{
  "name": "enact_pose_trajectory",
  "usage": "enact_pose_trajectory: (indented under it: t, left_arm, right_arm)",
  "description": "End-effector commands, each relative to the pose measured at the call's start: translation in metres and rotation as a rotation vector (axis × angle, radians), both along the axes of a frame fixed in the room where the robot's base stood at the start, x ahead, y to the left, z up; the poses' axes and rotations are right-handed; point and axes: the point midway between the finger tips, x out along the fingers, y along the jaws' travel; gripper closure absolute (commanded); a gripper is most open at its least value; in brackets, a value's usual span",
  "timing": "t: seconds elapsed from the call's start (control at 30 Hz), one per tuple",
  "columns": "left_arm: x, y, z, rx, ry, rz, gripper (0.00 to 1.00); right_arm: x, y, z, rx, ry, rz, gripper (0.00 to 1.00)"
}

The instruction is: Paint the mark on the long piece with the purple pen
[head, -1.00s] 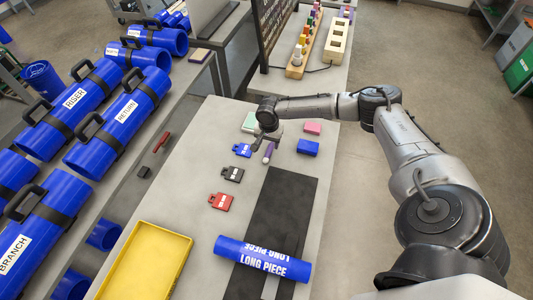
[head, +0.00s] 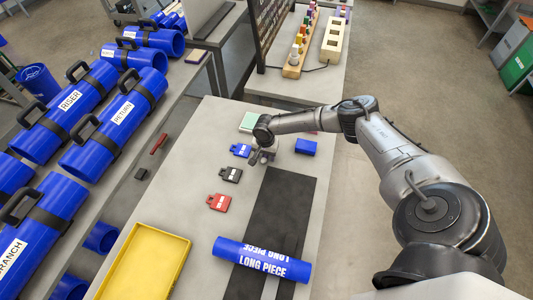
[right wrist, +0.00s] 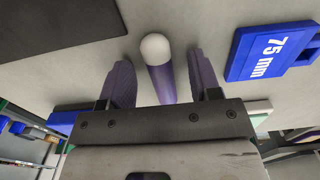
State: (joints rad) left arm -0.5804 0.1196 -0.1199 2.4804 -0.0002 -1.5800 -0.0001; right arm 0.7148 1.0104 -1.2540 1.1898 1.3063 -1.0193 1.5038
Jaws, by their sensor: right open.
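The long piece (head: 290,266) is a blue pipe lettered "LONG PIECE". It lies across a black mat at the near end of the table; I cannot make out the mark on it. The purple pen (right wrist: 162,72) has a white rounded end and shows between the fingers of my right gripper (right wrist: 162,82) in the right wrist view. The fingers are open, with a gap on each side of the pen. In the head view my right gripper (head: 262,157) is over the pen and hides it. My left gripper is not in view.
Blue (head: 241,150), black (head: 231,174) and red (head: 219,202) tags lie left of the mat (head: 285,195). A blue block (head: 306,146) lies right of the gripper. A yellow tray (head: 183,247) sits at the near left. Blue labelled pipes fill the left shelf.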

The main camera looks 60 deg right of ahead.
Motion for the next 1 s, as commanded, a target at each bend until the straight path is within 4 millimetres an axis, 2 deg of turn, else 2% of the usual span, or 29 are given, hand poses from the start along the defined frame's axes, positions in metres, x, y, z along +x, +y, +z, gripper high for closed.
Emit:
enact_pose_trajectory:
  t: [0.17,0.7,1.0]
  left_arm:
    - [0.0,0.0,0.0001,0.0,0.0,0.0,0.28]
    - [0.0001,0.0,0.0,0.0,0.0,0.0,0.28]
    - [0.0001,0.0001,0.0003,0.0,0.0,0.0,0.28]
  right_arm:
    - [0.0002,0.0001,0.0002,0.0,0.0,0.0,0.43]
    - [0.0001,0.0001,0.0004,0.0,0.0,0.0,0.94]
    - [0.0001,-0.0001,0.0021,0.0,0.0,0.0,0.96]
